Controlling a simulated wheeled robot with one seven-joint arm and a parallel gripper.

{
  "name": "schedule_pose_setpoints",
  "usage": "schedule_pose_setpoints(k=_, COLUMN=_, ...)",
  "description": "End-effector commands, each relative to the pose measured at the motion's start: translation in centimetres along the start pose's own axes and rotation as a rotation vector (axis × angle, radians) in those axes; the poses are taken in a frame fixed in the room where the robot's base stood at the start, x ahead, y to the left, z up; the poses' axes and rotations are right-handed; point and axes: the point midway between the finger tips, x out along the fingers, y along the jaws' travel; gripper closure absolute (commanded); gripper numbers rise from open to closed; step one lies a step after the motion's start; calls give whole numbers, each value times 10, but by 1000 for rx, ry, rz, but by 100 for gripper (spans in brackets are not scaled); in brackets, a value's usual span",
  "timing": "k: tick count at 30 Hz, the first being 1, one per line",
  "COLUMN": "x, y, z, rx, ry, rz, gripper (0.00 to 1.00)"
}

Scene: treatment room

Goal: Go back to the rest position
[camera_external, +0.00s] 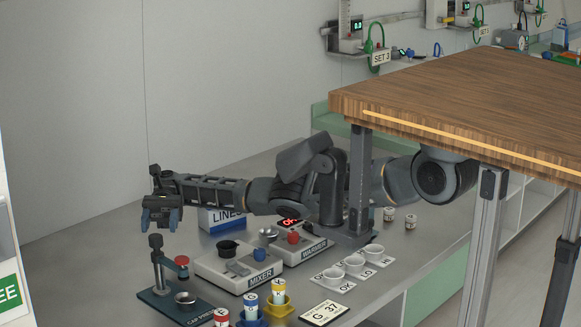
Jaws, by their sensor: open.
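My gripper (160,215) is at the left end of my outstretched arm, above the left part of the grey metal counter (345,296). It points downward with its fingers apart, and I see nothing between them. It hangs clear of the counter, over or behind the cap press (158,265); the exact depth is hard to tell. The wooden tabletop (450,95) at the right hides part of my arm.
A blue-white LINES box (222,220) sits behind the mixer (238,265) and the warmer (296,243). Several labelled vials, such as the yellow-banded one (279,291), stand in front. White cups (355,264) sit to the right. Wall lies behind.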

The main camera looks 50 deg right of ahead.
Motion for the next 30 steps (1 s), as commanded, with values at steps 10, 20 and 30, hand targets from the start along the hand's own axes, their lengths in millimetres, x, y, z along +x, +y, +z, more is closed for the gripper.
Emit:
schedule_pose_setpoints(k=10, x=-5, y=0, z=1, rx=0, ry=0, rz=-2, gripper=41)
schedule_pose_setpoints(k=20, x=-1, y=0, z=31, rx=-236, ry=-41, rz=-19, gripper=41)
schedule_pose_setpoints(k=30, x=34, y=-7, z=115, rx=-1116, ry=-118, rz=-116, gripper=41)
